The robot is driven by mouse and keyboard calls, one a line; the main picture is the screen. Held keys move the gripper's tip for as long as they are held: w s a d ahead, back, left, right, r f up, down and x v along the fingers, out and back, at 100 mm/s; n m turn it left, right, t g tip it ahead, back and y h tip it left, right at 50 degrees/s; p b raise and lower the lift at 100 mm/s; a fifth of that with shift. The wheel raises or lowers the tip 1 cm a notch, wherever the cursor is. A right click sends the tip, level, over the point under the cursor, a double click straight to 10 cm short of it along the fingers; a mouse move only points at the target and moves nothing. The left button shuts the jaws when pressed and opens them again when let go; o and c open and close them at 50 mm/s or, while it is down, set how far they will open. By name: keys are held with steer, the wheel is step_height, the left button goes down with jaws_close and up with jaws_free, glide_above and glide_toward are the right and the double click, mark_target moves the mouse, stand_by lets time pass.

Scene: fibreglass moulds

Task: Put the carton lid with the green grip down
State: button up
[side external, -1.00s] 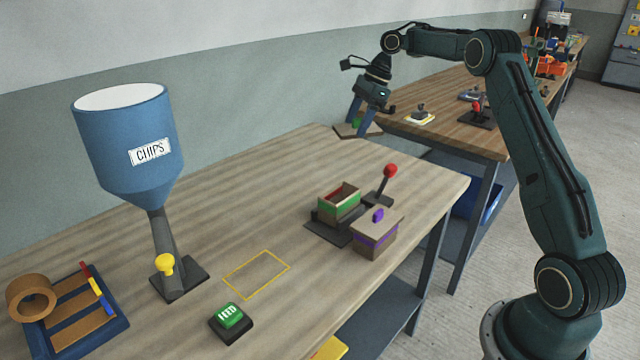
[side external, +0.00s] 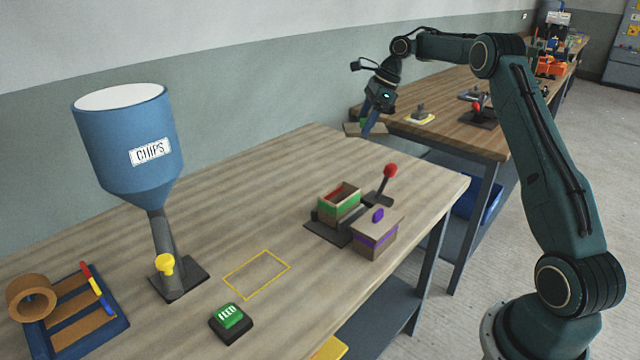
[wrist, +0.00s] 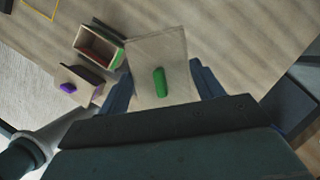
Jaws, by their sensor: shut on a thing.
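The carton lid with the green grip (wrist: 150,52) is a flat tan square with a green grip (wrist: 160,82) on top. My gripper (side external: 371,122) is shut on it and holds it in the air above the far end of the near bench; the lid (side external: 352,129) is partly hidden by the fingers in the side view. In the wrist view the blue fingers (wrist: 166,85) stand on either side of the grip. An open carton with a green band (side external: 338,206) stands on a dark fixture; something red shows inside it.
A closed carton with a purple band and purple grip (side external: 376,235) stands beside the open carton. A red-knobbed lever (side external: 390,172) is behind. A yellow outline (side external: 257,275), FEED button (side external: 231,317) and chips hopper (side external: 128,140) lie left. The bench's far part is clear.

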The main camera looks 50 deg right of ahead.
step_height(320, 180, down, 14)
steer(key=shift+r, duration=0.2)
steer(key=shift+f, duration=0.15)
steer(key=shift+f, duration=2)
steer(key=shift+f, duration=0.1)
steer(key=o, duration=0.9)
steer(key=shift+o, duration=0.2)
steer(key=v, duration=1.2)
